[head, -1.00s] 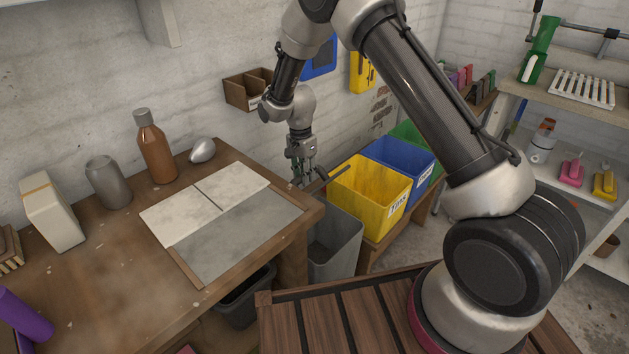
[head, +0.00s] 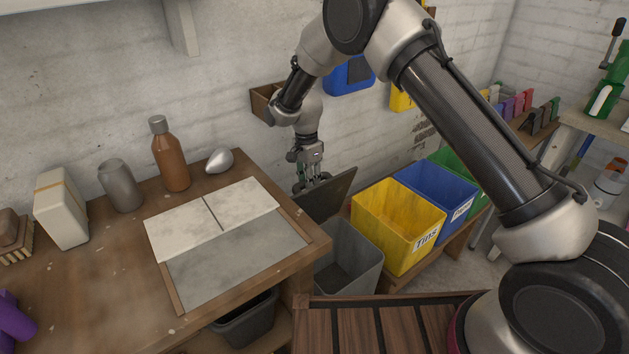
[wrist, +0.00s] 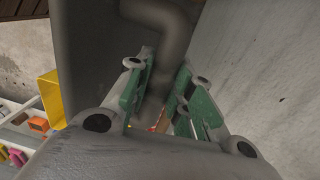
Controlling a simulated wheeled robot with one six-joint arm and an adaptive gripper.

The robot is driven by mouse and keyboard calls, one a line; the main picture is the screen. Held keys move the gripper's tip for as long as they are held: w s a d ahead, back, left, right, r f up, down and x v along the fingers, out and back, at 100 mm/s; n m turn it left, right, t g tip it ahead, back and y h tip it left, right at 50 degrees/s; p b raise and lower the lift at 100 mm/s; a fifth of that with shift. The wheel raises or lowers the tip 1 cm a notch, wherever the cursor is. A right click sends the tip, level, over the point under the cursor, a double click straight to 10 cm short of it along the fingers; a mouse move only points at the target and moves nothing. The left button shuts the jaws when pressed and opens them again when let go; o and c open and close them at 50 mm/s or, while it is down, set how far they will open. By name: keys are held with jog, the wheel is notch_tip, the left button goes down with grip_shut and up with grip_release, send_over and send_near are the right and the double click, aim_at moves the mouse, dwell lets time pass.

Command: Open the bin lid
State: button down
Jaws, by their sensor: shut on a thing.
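The grey bin (head: 352,262) stands on the floor just right of the workbench, its mouth open to view. Its dark lid (head: 330,197) is tilted up steeply at the back of the bin. My gripper (head: 315,181) is at the lid's upper left, on its wall side. In the wrist view the lid is a dark panel (wrist: 85,70), and a grey bent handle (wrist: 165,30) runs down between the green-padded fingers of my gripper (wrist: 165,100). My gripper is shut on this handle; the exact contact is partly hidden.
The workbench (head: 90,300) is close on the left, holding an orange-brown bottle (head: 170,158), a grey can (head: 121,187) and pale boards. Yellow (head: 395,232), blue (head: 428,205) and green crates stand right of the bin. The brick wall (head: 90,70) is close behind my gripper.

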jog(key=shift+w+a+r, duration=0.1)
jog(key=c, duration=1.3)
grip_release()
jog(key=shift+o, duration=0.2)
notch_tip(320, 180, up, 12)
jog(key=shift+w+a, duration=0.2)
jog(key=shift+w, duration=0.1)
jog(key=shift+c, duration=0.2)
